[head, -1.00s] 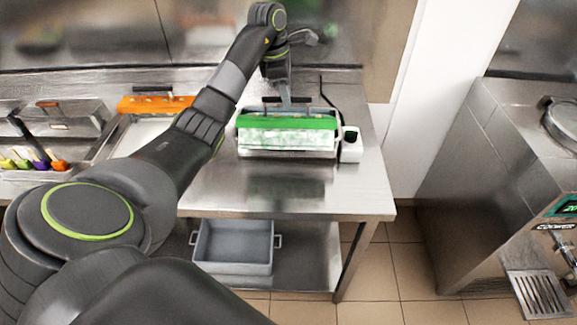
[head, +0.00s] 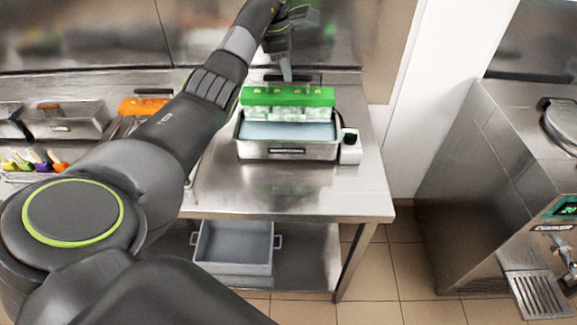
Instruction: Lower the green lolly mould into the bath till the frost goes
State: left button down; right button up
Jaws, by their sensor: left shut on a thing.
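The green lolly mould (head: 287,97) has white, frosted pockets under its green top. It is level, at the back of the steel bath (head: 288,152). The bath's pale blue water shows in front of it. I cannot tell whether the pockets touch the water. My left gripper (head: 286,77) is above the mould, shut on its dark handle; the fingertips are small and hard to make out. My right gripper is not in view.
A white control box (head: 349,148) is at the bath's right side. An orange mould (head: 144,106) lies left, partly behind my arm. Coloured lollies (head: 35,160) are far left. The steel tabletop (head: 330,195) is clear in front. A grey tub (head: 233,247) stands on the lower shelf.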

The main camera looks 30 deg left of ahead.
aim_at(286, 93)
pick_arm(q)
jog(key=shift+r+p, duration=0.4)
jog(key=shift+r, duration=0.05)
dwell(0.6)
dwell(0.5)
jog(key=shift+f, duration=0.1)
dwell(0.4)
jog(key=shift+s+a+b+x, duration=0.2)
jog(key=shift+b+x, duration=0.6)
jog(key=shift+x, duration=0.75)
jog(key=shift+s+a+b+x, duration=0.15)
jog(key=shift+a+b+x, duration=0.2)
jog(key=shift+b+x, duration=0.85)
jog(key=shift+s+a+b+x, duration=0.15)
jog(key=shift+a+b+x, duration=0.2)
jog(key=shift+x, duration=1.6)
jog(key=shift+d+f, duration=0.15)
jog(key=shift+f, duration=0.05)
dwell(1.0)
